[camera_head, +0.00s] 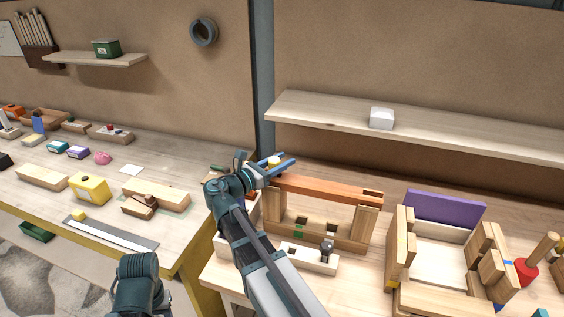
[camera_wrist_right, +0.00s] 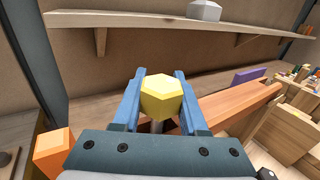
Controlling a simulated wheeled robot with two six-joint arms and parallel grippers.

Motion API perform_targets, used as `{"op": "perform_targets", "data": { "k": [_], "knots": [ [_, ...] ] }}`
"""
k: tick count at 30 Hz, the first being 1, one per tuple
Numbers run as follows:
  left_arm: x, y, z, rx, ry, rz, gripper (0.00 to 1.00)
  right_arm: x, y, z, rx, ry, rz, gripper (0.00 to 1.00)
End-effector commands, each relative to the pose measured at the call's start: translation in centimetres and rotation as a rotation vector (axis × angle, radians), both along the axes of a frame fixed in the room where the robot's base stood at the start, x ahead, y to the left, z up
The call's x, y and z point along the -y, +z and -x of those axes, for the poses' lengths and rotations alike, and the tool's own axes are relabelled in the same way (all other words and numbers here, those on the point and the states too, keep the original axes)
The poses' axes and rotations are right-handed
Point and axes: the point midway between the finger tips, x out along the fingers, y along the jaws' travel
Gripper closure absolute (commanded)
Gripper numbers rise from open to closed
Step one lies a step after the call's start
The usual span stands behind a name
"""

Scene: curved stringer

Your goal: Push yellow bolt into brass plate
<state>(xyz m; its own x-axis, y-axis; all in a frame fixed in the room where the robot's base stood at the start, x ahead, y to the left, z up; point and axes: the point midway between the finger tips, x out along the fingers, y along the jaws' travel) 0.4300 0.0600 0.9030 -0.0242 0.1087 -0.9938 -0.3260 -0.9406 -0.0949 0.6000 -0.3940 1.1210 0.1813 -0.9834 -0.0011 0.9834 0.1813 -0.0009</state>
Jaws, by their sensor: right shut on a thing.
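The yellow bolt (camera_wrist_right: 161,96) has a faceted yellow head and a grey shank pointing down. My right gripper (camera_wrist_right: 160,100) is shut on it, with a blue finger on each side of the head. In the head view, my right gripper (camera_head: 273,166) is at the left end of a reddish-brown wooden beam (camera_head: 325,190), and the yellow head (camera_head: 274,161) shows between its fingers. The shank's lower end is hidden by the gripper, so I cannot tell whether it is in a hole. I cannot make out a brass plate. My left gripper is out of view.
The beam rests on a wooden frame (camera_head: 366,222). A pale block with holes (camera_head: 308,260) lies in front of it. A wooden assembly with a purple board (camera_head: 444,209) stands to the right. A shelf (camera_head: 460,135) with a white box (camera_head: 381,118) is behind.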

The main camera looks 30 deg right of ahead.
Motion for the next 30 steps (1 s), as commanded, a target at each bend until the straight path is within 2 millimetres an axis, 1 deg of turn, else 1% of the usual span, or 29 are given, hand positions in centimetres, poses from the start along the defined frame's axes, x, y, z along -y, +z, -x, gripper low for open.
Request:
{"op": "perform_targets", "data": {
  "k": [1,3,30],
  "knots": [
    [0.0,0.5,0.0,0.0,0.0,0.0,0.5,0.0,0.5,0.0,0.0,0.0,0.001,1.0],
    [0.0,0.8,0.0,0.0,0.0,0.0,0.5,0.0,0.8,0.0,0.0,0.0,0.001,1.0],
    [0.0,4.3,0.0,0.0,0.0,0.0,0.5,0.0,4.3,0.0,0.0,0.001,0.002,1.0]
  ]
}}
